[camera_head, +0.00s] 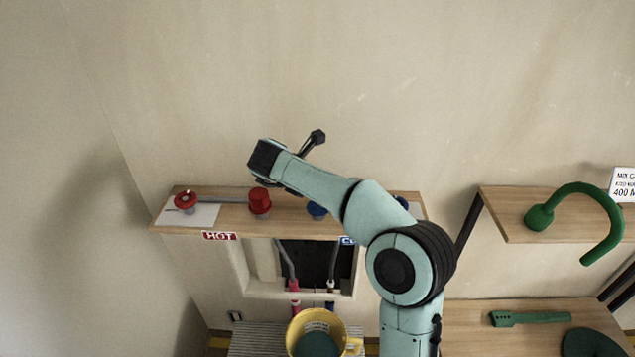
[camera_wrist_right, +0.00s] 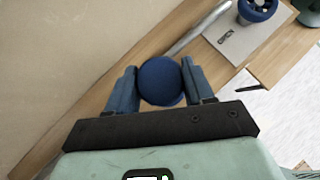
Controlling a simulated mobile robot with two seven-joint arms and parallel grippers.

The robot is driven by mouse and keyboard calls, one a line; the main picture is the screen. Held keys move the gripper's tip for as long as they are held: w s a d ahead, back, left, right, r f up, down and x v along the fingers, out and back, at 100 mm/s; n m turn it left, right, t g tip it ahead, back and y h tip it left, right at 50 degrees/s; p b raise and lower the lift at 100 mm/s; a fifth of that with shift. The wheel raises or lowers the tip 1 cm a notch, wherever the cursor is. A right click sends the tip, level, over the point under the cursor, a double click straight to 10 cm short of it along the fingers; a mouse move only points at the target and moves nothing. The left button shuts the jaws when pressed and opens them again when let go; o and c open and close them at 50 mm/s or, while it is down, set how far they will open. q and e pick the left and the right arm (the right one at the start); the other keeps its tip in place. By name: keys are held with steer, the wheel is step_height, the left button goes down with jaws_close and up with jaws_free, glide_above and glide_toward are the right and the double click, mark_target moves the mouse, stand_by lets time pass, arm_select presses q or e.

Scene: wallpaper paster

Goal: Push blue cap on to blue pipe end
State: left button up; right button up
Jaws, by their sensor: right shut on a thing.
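The round dark blue cap (camera_wrist_right: 160,82) sits between the two fingers of my right gripper (camera_wrist_right: 162,76), which is shut on it. In the head view the blue cap (camera_head: 316,211) shows above the wooden shelf, partly behind my right arm. A grey pipe (camera_wrist_right: 199,29) runs from near the cap to the blue valve wheel (camera_wrist_right: 257,8) on a pale plate. The blue wheel also shows behind my arm in the head view (camera_head: 402,201). The pipe end is hidden by the cap, so I cannot tell whether they touch. My left gripper is out of view.
A red cap (camera_head: 260,202) and red valve wheel (camera_head: 186,201) stand on the shelf (camera_head: 290,228) to the left. A wall rises close behind. Below are a dark opening (camera_head: 312,262) and a yellow bucket (camera_head: 300,333). A green curved pipe (camera_head: 585,188) is at right.

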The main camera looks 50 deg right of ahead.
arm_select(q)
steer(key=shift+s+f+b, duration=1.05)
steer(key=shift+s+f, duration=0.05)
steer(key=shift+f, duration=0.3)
arm_select(e)
steer(key=shift+f, duration=2.2)
steer(key=o, duration=1.1)
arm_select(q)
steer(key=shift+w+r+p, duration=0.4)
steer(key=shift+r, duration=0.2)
arm_select(e)
steer(key=v, duration=1.3)
steer(key=shift+a+r, duration=0.15)
